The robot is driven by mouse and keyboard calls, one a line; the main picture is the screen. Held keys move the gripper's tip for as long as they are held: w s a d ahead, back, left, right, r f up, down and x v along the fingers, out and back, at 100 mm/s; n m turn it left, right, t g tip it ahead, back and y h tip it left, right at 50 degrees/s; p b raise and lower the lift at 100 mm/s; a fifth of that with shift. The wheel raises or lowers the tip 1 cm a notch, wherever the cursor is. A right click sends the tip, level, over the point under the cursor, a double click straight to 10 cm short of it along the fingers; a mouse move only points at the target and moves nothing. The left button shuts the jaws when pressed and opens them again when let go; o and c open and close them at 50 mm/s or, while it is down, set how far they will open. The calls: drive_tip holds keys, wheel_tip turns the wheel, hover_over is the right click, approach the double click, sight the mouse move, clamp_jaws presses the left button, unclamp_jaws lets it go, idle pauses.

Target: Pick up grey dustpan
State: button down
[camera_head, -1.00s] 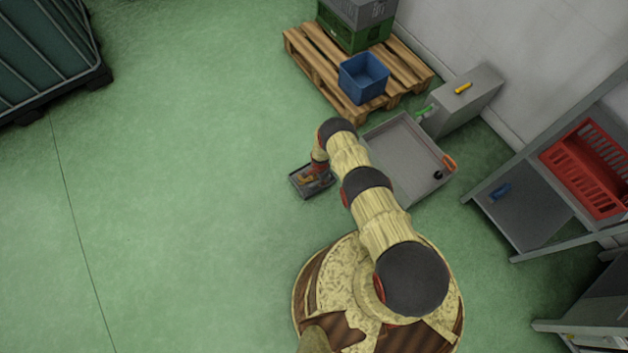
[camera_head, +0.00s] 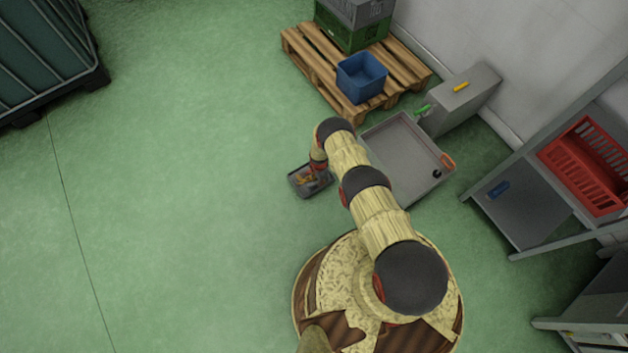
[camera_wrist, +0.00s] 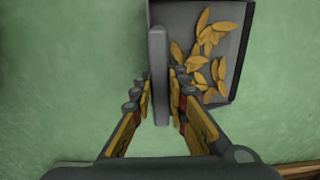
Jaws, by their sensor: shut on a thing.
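The grey dustpan (camera_head: 296,184) is at floor level or just above it, left of my arm in the head view. I cannot tell whether it touches the floor. In the wrist view, the dustpan (camera_wrist: 240,62) lies at the top right, with several yellow-orange leaves (camera_wrist: 207,35) in its pan. Its upright grey handle (camera_wrist: 158,50) stands between my fingers. My gripper (camera_wrist: 160,90) is shut on this handle. In the head view, my gripper (camera_head: 318,172) is over the pan and partly hidden by my wrist.
A grey tray (camera_head: 385,137) lies close right of my arm. Behind it are a wooden pallet (camera_head: 310,62) with a blue bin (camera_head: 362,78) and a grey box (camera_head: 465,105). A shelf with a red crate (camera_head: 570,160) stands right.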

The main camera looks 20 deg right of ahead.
drive_tip(key=shift+r, duration=0.15)
drive_tip(key=shift+r+p, duration=0.4)
drive_tip(key=shift+r, duration=0.3)
drive_tip(key=s+r+p, duration=0.8)
drive_tip(key=s+r, duration=0.3)
drive_tip(key=s, duration=0.3)
drive_tip(key=shift+r, duration=0.2)
drive_tip(key=shift+d, duration=0.1)
